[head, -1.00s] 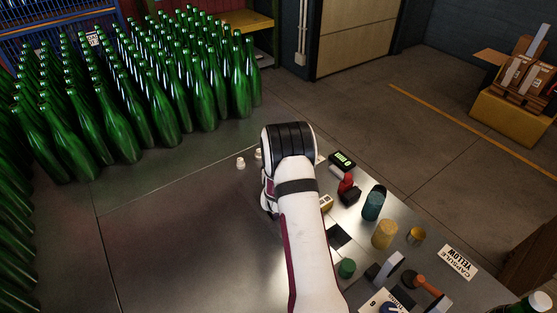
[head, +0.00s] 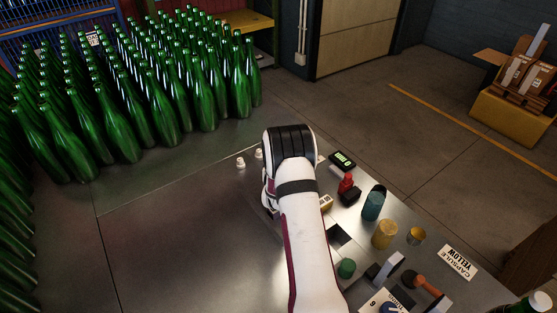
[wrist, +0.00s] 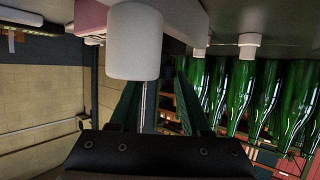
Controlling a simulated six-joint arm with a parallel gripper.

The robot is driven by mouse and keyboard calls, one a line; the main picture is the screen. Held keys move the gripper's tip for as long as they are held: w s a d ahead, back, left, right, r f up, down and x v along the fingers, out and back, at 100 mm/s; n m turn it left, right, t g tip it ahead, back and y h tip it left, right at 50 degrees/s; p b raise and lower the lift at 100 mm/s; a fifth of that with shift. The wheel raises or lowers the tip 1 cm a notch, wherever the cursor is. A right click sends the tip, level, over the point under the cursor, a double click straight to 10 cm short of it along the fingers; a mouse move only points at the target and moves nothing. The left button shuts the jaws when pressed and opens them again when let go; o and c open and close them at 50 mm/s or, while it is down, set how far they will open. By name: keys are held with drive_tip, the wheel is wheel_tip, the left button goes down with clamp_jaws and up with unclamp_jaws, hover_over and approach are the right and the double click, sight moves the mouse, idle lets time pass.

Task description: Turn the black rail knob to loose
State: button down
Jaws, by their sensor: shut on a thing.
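The black rail knob cannot be made out in either view.
Two small white pieces (head: 241,162) stand left of my arm. Right of it are a green-lit display (head: 342,159), a red part (head: 346,182), a teal cup (head: 374,204) and a yellow cup (head: 384,234). Green bottles (head: 160,100) crowd the back left. The bench's left part (head: 170,240) is clear.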

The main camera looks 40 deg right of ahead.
drive_tip(key=shift+s+d+n+y, duration=0.1)
drive_tip(key=shift+n+y, duration=0.2)
drive_tip(key=shift+y, duration=0.1)
drive_tip(key=n+t+y, duration=0.2)
drive_tip(key=n+y, duration=0.1)
drive_tip(key=shift+s+d, duration=0.15)
drive_tip(key=shift+d, duration=0.25)
drive_tip(key=shift+d+n+t+y, duration=0.15)
drive_tip(key=shift+n+t+y, duration=0.05)
drive_tip(key=shift+n+y, duration=0.8)
drive_tip(key=shift+d+n+t+y, duration=0.2)
drive_tip(key=shift+n+y, duration=0.6)
drive_tip(key=shift+y, duration=0.3)
drive_tip(key=shift+c, duration=1.8)
unclamp_jaws()
drive_tip(key=shift+s, duration=0.1)
